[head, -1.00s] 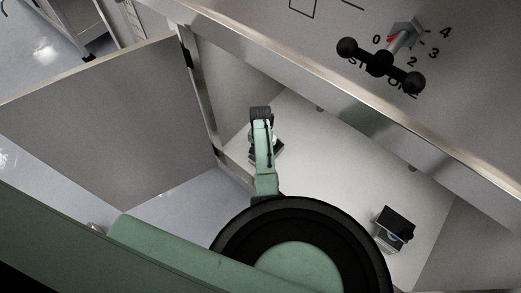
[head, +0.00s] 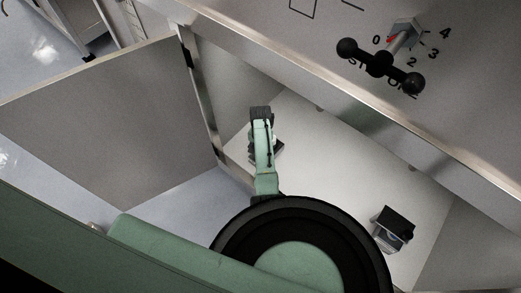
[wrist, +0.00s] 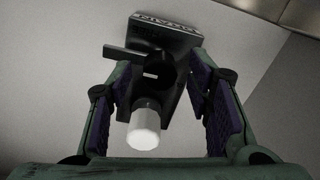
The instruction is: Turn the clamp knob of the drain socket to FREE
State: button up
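In the wrist view the drain socket (wrist: 178,42) is a dark block with a label seen upside down. On it is a round black clamp knob (wrist: 156,70) with a small white mark and a bar pointing left. A white cylinder (wrist: 144,128) sticks out below the knob. My gripper (wrist: 160,78) is open, with a purple-padded finger on each side of the knob and cylinder; no clear contact shows. In the head view my gripper (head: 262,114) is inside the cabinet, and the socket behind it is mostly hidden.
A second dark-topped fitting (head: 393,228) stands on the pale panel to the right. An open door (head: 110,120) is on the left.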

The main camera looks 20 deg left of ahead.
notch_tip(320, 180, up, 12)
dwell(0.7)
dwell(0.4)
